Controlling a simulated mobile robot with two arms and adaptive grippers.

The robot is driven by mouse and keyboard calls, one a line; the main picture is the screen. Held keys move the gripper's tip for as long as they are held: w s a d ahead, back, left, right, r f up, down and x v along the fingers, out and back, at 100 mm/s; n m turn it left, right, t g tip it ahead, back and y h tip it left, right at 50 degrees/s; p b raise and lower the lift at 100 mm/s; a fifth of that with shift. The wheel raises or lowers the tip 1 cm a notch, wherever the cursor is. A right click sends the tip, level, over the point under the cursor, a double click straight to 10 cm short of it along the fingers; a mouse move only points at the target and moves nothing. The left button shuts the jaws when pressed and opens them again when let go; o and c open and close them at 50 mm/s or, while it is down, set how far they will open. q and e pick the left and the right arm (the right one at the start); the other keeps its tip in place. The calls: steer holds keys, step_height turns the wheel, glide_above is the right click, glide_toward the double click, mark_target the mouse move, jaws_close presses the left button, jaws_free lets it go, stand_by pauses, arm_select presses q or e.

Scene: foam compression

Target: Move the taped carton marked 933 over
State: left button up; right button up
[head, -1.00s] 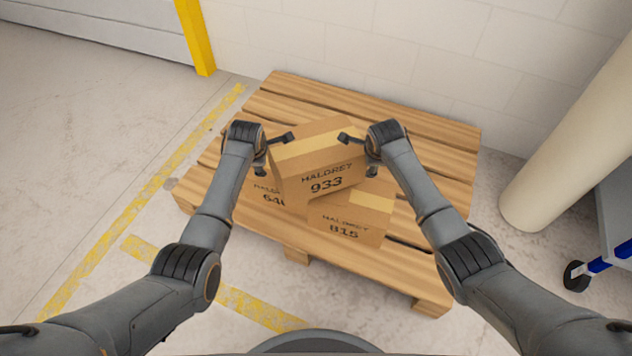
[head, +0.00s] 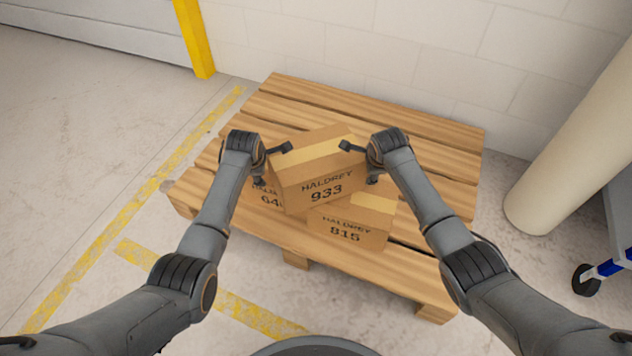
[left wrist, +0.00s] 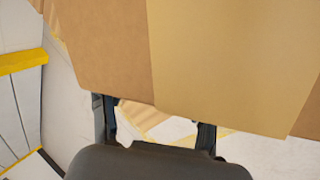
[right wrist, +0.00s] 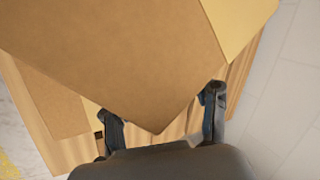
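The taped carton marked 933 (head: 322,172) is brown with a pale tape strip and sits tilted in the head view, above two other cartons. My left gripper (head: 274,165) is at its left side and my right gripper (head: 360,162) at its right side. Each has one finger near the top edge and one lower down. The carton also fills much of the left wrist view (left wrist: 110,45) and the right wrist view (right wrist: 130,50). In both wrist views the fingers stand well apart, with the carton just beyond them. Whether it rests on the cartons below is unclear.
A carton marked 815 (head: 345,233) and a partly hidden carton whose number starts with 64 (head: 268,201) lie on the wooden pallet (head: 440,160). A wall is behind. A pale column (head: 570,150) and a wheeled cart (head: 618,230) stand right. Floor is clear left.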

arm_select(q)
steer(key=shift+o, duration=1.1)
steer(key=shift+a+r, duration=0.1)
steer(key=shift+a, duration=0.05)
arm_select(e)
steer(key=shift+d+r, duration=0.1)
steer(key=shift+d, duration=0.05)
arm_select(q)
steer(key=shift+a, duration=0.15)
arm_select(e)
steer(key=shift+d, duration=0.15)
arm_select(q)
steer(key=shift+w+a, duration=0.1)
arm_select(e)
steer(key=o, duration=0.6)
steer(key=shift+d, duration=0.1)
steer(key=shift+c, duration=0.2)
arm_select(q)
steer(key=shift+r, duration=0.15)
arm_select(e)
steer(key=shift+s, duration=0.1)
arm_select(q)
steer(key=v, duration=1.1)
steer(key=shift+s+r, duration=0.2)
steer(key=shift+r, duration=0.15)
arm_select(e)
steer(key=v, duration=1.1)
steer(key=shift+s+r, duration=0.2)
steer(key=shift+r, duration=0.1)
